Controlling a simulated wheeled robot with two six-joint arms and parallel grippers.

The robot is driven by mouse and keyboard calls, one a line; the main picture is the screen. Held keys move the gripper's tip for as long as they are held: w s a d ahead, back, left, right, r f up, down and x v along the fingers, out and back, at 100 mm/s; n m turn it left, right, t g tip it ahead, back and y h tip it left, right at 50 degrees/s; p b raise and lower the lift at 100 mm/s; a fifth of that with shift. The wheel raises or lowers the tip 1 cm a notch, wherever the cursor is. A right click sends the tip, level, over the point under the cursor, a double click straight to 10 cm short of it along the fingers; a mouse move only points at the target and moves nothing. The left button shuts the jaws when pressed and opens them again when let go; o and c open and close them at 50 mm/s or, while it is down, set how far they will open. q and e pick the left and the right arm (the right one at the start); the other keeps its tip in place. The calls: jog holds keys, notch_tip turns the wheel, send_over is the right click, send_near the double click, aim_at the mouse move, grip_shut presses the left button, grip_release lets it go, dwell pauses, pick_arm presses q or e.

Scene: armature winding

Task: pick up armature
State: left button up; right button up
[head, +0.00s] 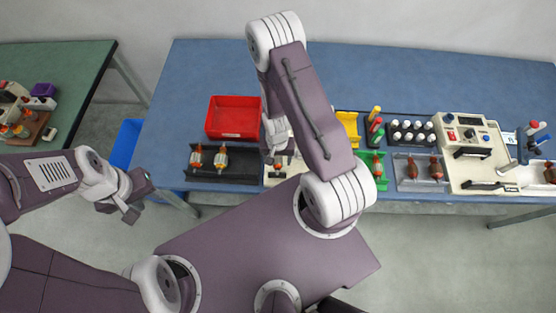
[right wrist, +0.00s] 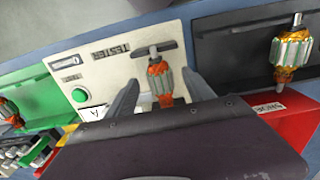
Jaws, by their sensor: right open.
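An armature (right wrist: 160,82) with a silvery core, orange windings and a thin shaft stands at the cream tester (right wrist: 108,65), in front of a dark bar. My right gripper (right wrist: 162,88) is open, with one finger on each side of this armature; contact is unclear. In the head view, my right arm covers part of the tester (head: 274,177) and hides the fingertips. Two more armatures, one left (head: 196,157) and one right (head: 221,159), stand in a dark tray (head: 240,180); one also shows in the right wrist view (right wrist: 292,50). My left gripper (head: 130,205) is off the table's left end, apart from the armatures.
A red bin (head: 233,118) stands behind the dark tray on the blue table (head: 200,75). Right of the tester are a yellow bin (head: 348,124), a green tray (head: 374,166), a grey tray with red-wound armatures (head: 420,184) and a cream machine (head: 470,152). The table's back strip is clear.

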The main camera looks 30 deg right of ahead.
aim_at(278, 159)
jog(key=shift+w+f, duration=0.1)
jog(key=shift+f, duration=0.35)
grip_shut()
jog(key=shift+r, duration=0.15)
notch_tip(278, 159, up, 4)
jog(key=shift+r, duration=0.15)
jog(key=s+d+r+p, duration=0.5)
jog(key=s+r+p, duration=0.1)
jog(key=s+p, duration=0.4)
jog(key=shift+s+r+p, duration=0.25)
jog(key=shift+s+p, duration=0.1)
jog(key=shift+p, duration=0.45)
